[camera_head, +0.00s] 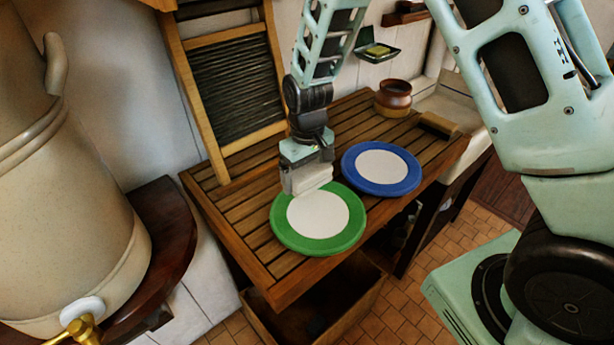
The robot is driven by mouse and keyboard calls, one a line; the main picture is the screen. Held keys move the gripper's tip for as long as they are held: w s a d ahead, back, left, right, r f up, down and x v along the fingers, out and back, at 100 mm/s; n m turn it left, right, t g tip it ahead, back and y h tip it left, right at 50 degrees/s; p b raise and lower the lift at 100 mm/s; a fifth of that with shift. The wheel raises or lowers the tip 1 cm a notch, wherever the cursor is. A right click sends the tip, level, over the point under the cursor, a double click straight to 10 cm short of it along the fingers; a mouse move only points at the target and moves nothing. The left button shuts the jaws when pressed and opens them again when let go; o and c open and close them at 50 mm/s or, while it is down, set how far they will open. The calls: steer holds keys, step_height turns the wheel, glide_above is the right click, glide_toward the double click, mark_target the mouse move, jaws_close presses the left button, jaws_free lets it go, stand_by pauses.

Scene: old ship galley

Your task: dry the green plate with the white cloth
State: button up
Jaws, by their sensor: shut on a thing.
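The green plate (289,238), green-rimmed with a white centre, lies on the slatted wooden board near its front edge. My gripper (308,182) points down over the plate's upper left rim. It is shut on the white cloth (312,177), a small folded pad. The cloth is at the plate's far edge and hides a bit of the rim. Whether it touches the plate or hangs just above it, I cannot tell. The fingertips are mostly hidden by the cloth.
A blue plate (381,189) lies close right of the green one. Behind are a brown pot (393,97) and a brush-like block (438,125). A washboard (237,85) leans at the back. A large urn (65,190) stands left. The board's left part is clear.

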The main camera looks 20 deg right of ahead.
steer(key=shift+r+p, duration=0.8)
steer(key=shift+r, duration=0.65)
steer(key=shift+d, duration=0.15)
